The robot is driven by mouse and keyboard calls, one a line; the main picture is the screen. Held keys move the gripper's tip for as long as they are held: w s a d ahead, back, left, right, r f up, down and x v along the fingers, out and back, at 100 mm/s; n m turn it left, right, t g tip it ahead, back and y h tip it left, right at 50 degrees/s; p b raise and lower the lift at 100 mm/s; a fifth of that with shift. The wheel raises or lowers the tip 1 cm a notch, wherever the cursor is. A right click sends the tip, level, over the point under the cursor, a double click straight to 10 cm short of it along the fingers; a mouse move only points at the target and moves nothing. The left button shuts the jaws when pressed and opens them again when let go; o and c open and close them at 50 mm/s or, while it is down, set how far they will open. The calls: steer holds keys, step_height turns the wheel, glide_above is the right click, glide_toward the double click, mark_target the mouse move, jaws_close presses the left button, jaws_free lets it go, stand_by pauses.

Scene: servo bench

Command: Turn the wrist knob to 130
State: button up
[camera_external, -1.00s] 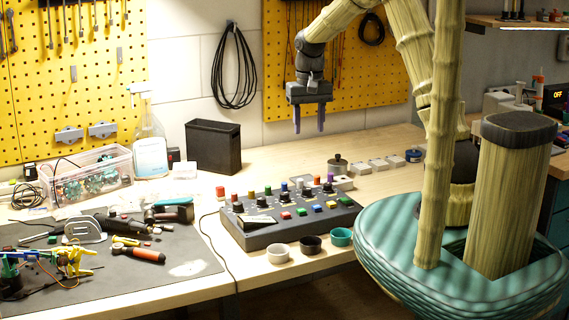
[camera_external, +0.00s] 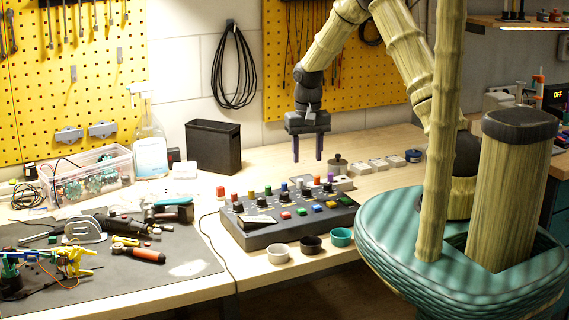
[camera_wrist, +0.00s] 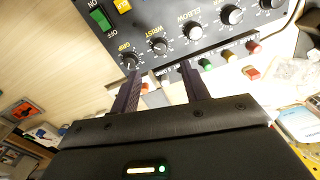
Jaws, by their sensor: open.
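The dark control box (camera_external: 268,240) sits on the bench and carries knobs, colored buttons and switches. In the wrist view its panel shows a row of black knobs with pale tops. The knob labeled WRIST (camera_wrist: 158,45) is between the GRIP knob (camera_wrist: 130,62) and the ELBOW knob (camera_wrist: 193,31). The wrist knob's pointer setting is too small to read. My gripper (camera_external: 307,158) is open and empty, pointing down above the back of the box. In the wrist view its fingers (camera_wrist: 160,67) are apart, with the wrist knob beyond the gap; no contact shows.
Three small cups, white (camera_external: 278,253), black (camera_external: 311,244) and teal (camera_external: 341,236), stand in front of the box. A black bin (camera_external: 213,147) is at the back left. A grey mat (camera_external: 190,255) with tools lies left.

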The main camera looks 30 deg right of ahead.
mark_target(307, 189)
step_height(307, 189, down, 9)
steer(key=shift+f+p, duration=0.2)
steer(key=shift+p, duration=0.75)
steer(key=c, duration=1)
